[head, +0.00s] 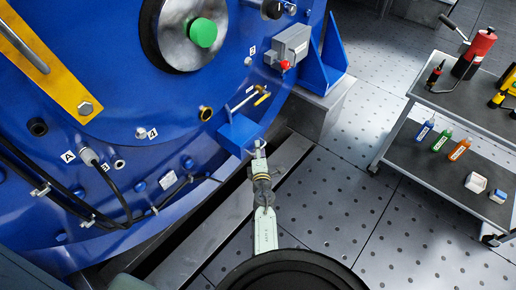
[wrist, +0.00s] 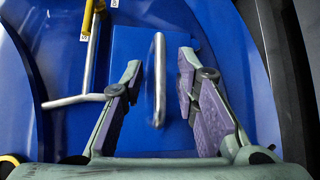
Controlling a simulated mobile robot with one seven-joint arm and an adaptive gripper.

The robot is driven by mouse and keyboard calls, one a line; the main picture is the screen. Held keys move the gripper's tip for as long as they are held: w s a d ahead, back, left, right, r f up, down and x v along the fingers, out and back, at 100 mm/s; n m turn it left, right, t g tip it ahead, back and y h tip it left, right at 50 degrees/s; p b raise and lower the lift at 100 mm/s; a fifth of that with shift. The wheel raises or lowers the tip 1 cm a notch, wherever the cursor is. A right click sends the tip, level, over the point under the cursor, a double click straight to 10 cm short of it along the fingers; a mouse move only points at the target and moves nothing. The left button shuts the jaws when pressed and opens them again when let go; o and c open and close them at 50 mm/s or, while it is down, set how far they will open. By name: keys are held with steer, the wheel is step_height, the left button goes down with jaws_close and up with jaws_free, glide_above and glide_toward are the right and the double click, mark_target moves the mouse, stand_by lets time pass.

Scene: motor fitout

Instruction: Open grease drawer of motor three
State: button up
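The grease drawer (head: 236,132) is a blue box standing out from the low right of the round blue motor face. I cannot tell how far it is pulled out. Its blue front (wrist: 205,45) fills the middle of the wrist view and carries a bare metal bar handle (wrist: 159,85). My gripper (wrist: 161,68) is open, with one purple-padded finger on each side of the handle. Gaps show between the handle and both fingers. In the head view my gripper (head: 258,152) is at the drawer's front, and the arm hides part of the handle area.
A grey box with a red knob (head: 285,65) sits above the drawer. A yellow-handled lever (wrist: 88,60) is left of the drawer in the wrist view. A cart (head: 440,170) with bottles and tools stands at right. Perforated floor (head: 335,200) between is clear.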

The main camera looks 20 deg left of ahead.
steer(key=shift+c, duration=0.2)
jaws_close()
stand_by(0.6)
